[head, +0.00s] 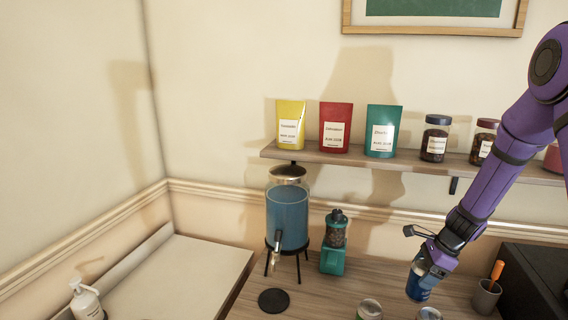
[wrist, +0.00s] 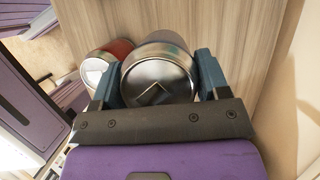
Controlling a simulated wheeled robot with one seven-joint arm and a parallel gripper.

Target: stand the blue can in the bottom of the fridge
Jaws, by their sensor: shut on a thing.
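The blue can (head: 417,287) is held upright by my gripper (head: 429,262) at the lower right of the head view, over the wooden counter. In the wrist view the can's silver top (wrist: 157,80) sits between the two fingers of my gripper (wrist: 160,88), which are shut on its sides. Whether its base touches the counter I cannot tell. The fridge is not recognisable in either view.
Another can with a red side (wrist: 106,62) is close beside the held can. Can tops (head: 369,309) show at the bottom edge. A cup with an orange-handled tool (head: 486,296), a dark box (head: 538,280), a green grinder (head: 333,258) and a blue drink dispenser (head: 287,218) stand on the counter.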

